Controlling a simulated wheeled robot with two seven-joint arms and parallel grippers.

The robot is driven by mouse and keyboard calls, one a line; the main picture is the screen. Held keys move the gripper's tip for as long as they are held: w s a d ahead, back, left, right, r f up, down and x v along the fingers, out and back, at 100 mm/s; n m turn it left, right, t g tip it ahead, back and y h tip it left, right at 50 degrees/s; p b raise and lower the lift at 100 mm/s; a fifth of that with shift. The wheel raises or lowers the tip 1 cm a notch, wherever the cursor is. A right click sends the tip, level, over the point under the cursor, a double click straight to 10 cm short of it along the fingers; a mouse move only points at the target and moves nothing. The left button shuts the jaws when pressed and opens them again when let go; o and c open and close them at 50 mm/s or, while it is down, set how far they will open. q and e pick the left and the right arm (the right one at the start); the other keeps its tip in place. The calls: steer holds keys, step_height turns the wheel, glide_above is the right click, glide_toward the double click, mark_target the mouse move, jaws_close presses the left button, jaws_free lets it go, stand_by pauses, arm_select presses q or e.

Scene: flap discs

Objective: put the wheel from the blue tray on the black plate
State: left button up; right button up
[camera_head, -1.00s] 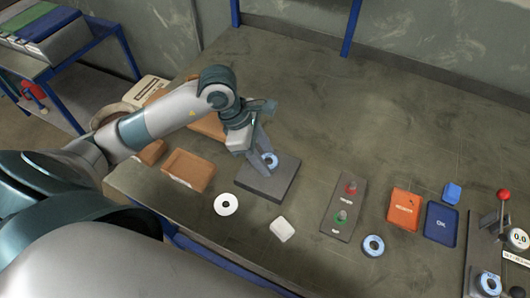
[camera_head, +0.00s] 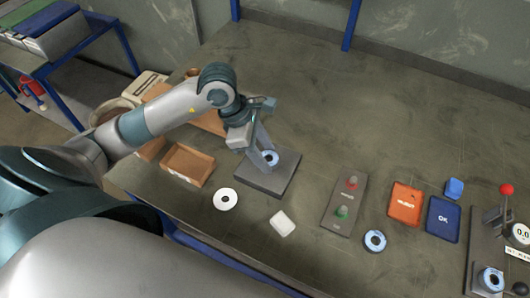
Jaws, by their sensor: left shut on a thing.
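My left gripper (camera_head: 268,154) points down over the dark plate (camera_head: 264,184), shut on a wheel (camera_head: 270,158) with a blue-and-white face. The fingers partly hide this wheel. It is at the plate's upper middle; I cannot tell whether it rests on the plate or is held just above it. The blue tray (camera_head: 442,219), marked OK, lies at the right and looks empty. Another similar wheel (camera_head: 375,241) lies flat on the table left of and below the blue tray. My right gripper is not in view.
A white disc (camera_head: 225,199) and a pale block (camera_head: 282,223) lie in front of the plate. The table behind the plate is clear.

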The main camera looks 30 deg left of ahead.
arm_select(q)
steer(key=shift+f+b, duration=0.35)
stand_by(0.3)
steer(key=o, duration=1.1)
steer(key=shift+c, duration=0.2)
steer(key=shift+o, duration=0.6)
steer(key=shift+r+p, duration=1.3)
steer(key=shift+r, duration=1.25)
steer(key=shift+r+p, duration=0.4)
steer(key=shift+r, duration=0.55)
